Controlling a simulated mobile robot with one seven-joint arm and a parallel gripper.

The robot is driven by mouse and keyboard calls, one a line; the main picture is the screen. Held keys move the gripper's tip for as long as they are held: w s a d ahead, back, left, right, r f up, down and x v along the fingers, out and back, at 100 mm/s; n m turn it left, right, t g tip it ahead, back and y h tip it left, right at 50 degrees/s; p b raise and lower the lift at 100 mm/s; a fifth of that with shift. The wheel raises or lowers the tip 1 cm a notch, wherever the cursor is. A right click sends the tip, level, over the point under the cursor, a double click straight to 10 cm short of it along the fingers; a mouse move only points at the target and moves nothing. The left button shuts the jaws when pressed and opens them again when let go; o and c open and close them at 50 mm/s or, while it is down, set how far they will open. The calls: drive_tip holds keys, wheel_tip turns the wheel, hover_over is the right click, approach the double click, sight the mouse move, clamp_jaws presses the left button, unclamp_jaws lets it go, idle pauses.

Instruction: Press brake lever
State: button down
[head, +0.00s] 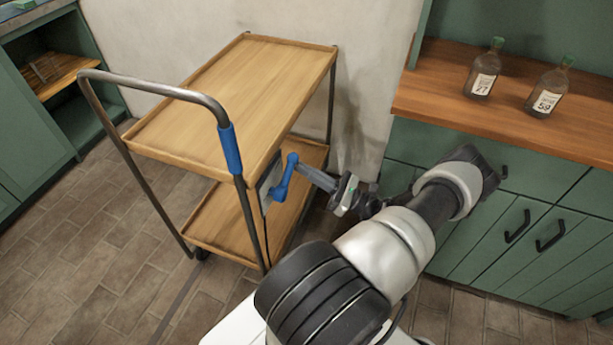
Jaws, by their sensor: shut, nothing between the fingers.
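A two-shelf wooden cart (225,85) with a dark metal frame stands left of centre. A blue brake lever (285,178) sits on a grey plate (268,184) on the cart's right side, below the upper shelf. My gripper (304,169) reaches in from the right, shut and empty, with its fingertips at the upper part of the lever. I cannot tell whether the tips touch the lever or are just beside it. A blue grip sleeve (230,149) is on the cart's push handle (160,88).
A green cabinet (500,215) with a wooden top (430,97) stands close on the right, beside my arm. Two labelled bottles, 27 (484,72) and 59 (549,92), stand on it. A wall (370,70) is behind the cart. Brick floor (90,255) is clear at front left.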

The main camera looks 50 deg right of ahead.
drive_tip(key=shift+r, duration=0.6)
drive_tip(key=shift+r, duration=0.2)
